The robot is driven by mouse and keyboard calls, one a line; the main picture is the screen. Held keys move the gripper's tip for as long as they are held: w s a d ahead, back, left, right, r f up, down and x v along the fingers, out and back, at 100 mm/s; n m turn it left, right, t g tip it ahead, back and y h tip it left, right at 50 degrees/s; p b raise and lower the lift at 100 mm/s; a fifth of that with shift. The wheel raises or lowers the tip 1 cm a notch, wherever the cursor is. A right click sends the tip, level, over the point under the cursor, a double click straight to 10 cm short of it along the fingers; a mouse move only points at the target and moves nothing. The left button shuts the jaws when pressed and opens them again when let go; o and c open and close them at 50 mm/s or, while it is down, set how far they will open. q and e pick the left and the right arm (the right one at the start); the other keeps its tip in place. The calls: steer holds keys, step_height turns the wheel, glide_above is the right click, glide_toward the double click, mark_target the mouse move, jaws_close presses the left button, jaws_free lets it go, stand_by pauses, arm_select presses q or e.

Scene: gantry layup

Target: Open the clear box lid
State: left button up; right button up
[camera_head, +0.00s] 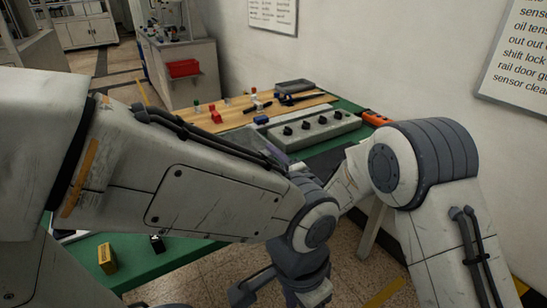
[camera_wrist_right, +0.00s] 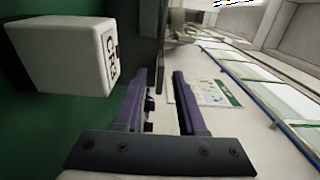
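No clear box lid can be made out for sure. In the head view, a pale, see-through-looking edge with a purple strip (camera_head: 276,155) shows behind my large forearm, which hides most of that part of the bench. I cannot tell whether it is the box or a finger. In the right wrist view, the purple fingers of my right gripper (camera_wrist_right: 160,75) stand apart with nothing held between them. A white box with a black-lettered label (camera_wrist_right: 65,50) stands left of the fingers, apart from them. A dark wrist part hangs at the bottom of the head view; its finger state is unclear.
The green bench (camera_head: 150,262) carries a small yellow block (camera_head: 107,255) at the front. Farther back are a grey block with black knobs (camera_head: 312,130), a wooden board (camera_head: 225,118) with small parts, and a dark tray (camera_head: 294,86). A wall stands behind.

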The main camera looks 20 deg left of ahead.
jaws_close()
stand_by(1.3)
